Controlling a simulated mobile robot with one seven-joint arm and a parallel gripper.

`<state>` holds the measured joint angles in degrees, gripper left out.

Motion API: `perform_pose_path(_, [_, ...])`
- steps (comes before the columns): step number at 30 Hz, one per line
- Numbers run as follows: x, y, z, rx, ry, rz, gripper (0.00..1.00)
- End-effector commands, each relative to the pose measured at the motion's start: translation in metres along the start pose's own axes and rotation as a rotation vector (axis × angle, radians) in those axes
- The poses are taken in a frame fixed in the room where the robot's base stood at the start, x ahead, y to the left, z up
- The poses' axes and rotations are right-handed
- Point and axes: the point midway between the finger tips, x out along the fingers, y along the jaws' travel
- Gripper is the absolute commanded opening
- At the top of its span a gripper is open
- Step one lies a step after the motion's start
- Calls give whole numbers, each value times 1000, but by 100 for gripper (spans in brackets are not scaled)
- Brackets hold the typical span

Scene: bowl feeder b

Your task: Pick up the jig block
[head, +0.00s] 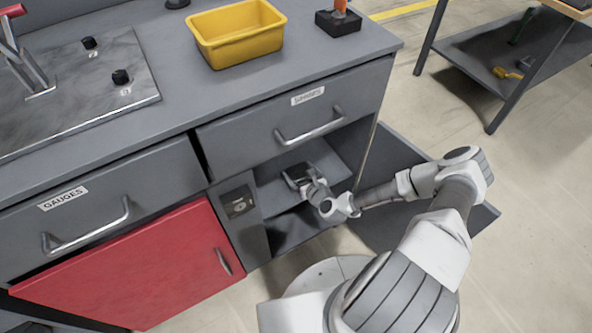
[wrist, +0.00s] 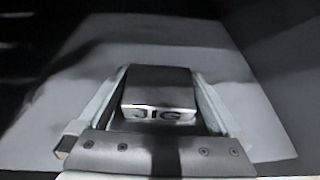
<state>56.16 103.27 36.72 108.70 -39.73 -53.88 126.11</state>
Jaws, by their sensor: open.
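The jig block (wrist: 158,92) is a dark block with "JIG" lettered on its near face. In the wrist view it sits on a light grey shelf (wrist: 225,62), between the two fingers of my gripper (wrist: 160,74). The fingers are open, one along each side of the block, with narrow gaps seeming to show. In the head view my gripper (head: 298,178) reaches into the open cabinet under the right drawer. The block is too small and covered there to make out clearly.
The drawer (head: 300,115) hangs just above my gripper, and the open door (head: 395,160) stands to the right of my wrist. A red door (head: 140,270) is at left. A yellow bin (head: 238,50) and an orange-handled tool in a black holder (head: 338,24) stand on the bench top.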

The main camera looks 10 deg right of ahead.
Motion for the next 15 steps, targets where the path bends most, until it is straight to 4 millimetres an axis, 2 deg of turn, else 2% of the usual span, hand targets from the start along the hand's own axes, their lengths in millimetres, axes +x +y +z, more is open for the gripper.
perform_pose_path(5, [0, 0, 0, 0, 0, 0, 100])
perform_pose_path(15, [0, 0, 0, 0, 0, 0, 41])
